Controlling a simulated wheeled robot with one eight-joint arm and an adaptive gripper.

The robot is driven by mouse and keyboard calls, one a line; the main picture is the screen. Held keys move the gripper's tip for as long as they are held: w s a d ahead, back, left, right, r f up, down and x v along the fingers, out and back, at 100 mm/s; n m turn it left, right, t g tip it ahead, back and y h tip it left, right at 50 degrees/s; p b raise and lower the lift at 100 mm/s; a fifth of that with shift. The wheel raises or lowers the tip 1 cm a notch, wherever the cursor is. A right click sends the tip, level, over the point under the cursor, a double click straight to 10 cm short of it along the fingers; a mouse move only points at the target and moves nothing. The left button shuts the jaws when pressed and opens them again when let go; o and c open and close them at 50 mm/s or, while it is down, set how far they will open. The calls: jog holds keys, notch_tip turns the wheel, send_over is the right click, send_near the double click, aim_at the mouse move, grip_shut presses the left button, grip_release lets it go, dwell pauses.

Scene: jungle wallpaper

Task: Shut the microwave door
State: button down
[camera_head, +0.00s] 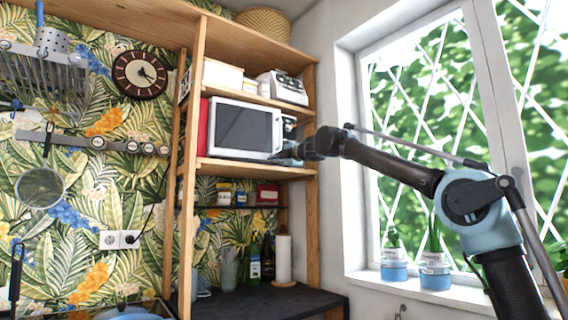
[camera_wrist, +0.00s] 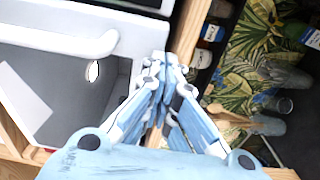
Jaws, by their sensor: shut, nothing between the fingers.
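The white microwave (camera_head: 211,130) stands on the middle shelf, its dark-windowed door (camera_head: 245,129) facing the room. In the wrist view a white door with a curved handle (camera_wrist: 60,40) crosses the upper left. My gripper (camera_head: 287,153) is by the microwave's lower right edge. In the wrist view its fingers (camera_wrist: 165,62) are together and empty, just right of the handle's end; contact is unclear.
The wooden shelf unit (camera_head: 196,180) has an upright post (camera_head: 312,115) close to my gripper. Jars (camera_head: 225,193) and bottles (camera_head: 254,258) stand below. A small appliance (camera_head: 281,87) sits above. The window is at right, with blue-based pots (camera_head: 394,270) on its sill.

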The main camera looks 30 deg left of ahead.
jog(key=x, duration=0.2)
jog(key=shift+w+a, duration=0.2)
jog(key=shift+w, duration=0.15)
jog(key=shift+d, duration=0.1)
